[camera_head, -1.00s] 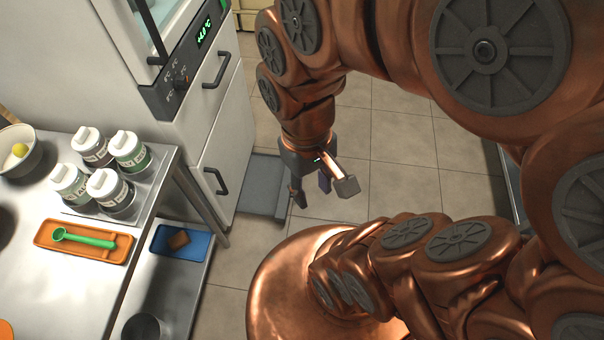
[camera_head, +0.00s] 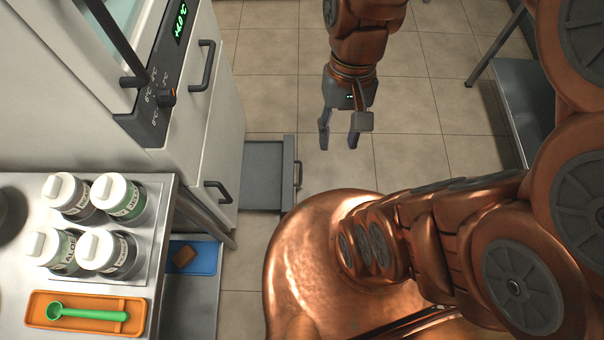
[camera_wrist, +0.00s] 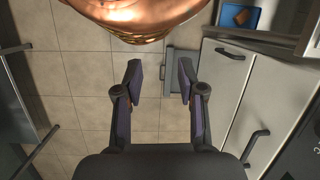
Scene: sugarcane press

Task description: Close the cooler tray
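The cooler tray (camera_head: 264,174) is a flat grey tray pulled out near the floor at the base of the white cooler (camera_head: 208,115). A small handle (camera_head: 298,174) is on its outer edge.
A steel table (camera_head: 150,215) at the left holds several white-lidded jars (camera_head: 105,252) and an orange tray (camera_head: 85,313) with a green spoon. A blue tray (camera_head: 205,257) lies on its lower shelf. The cooler's handles (camera_head: 205,66) stick out. Tiled floor (camera_head: 420,100) is clear behind my gripper.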

